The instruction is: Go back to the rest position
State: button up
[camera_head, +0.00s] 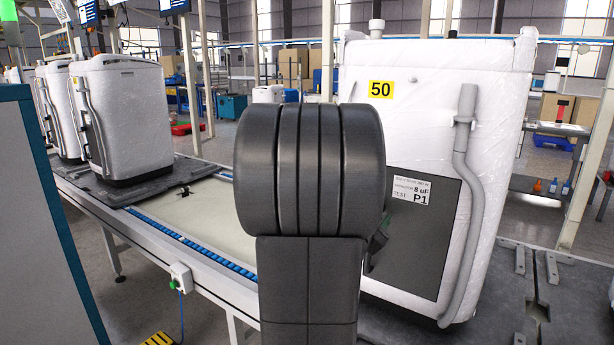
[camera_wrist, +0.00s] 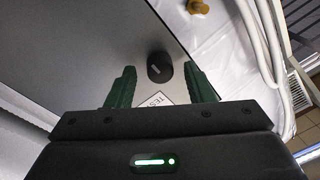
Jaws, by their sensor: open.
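My gripper (camera_wrist: 163,88) shows in the wrist view with two green fingers spread apart and nothing between them. Beyond the fingertips is a dark round knob-like part (camera_wrist: 159,67) on the grey panel (camera_wrist: 85,45) of the white appliance. A white label (camera_wrist: 161,101) reading "TEST" is partly hidden behind the gripper. In the head view my dark arm fills the middle and hides most of my gripper. The white appliance (camera_head: 440,95) with a yellow "50" sticker (camera_head: 381,89) stands just behind and right of my arm. Its label (camera_head: 412,191) reads "8 uF" and "P1".
Several white appliances (camera_head: 125,110) stand on dark pallets on the conveyor (camera_head: 190,215) at left. A grey hose (camera_head: 466,180) runs down the near appliance's right side. A grey cabinet with a teal edge (camera_head: 35,220) is at far left. A workbench (camera_head: 560,130) stands at back right.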

jog(key=n+p, duration=0.8)
jog(key=p, duration=0.2)
jog(key=shift+r+p, duration=0.15)
jog(key=shift+p, duration=0.15)
jog(key=shift+n, duration=0.4)
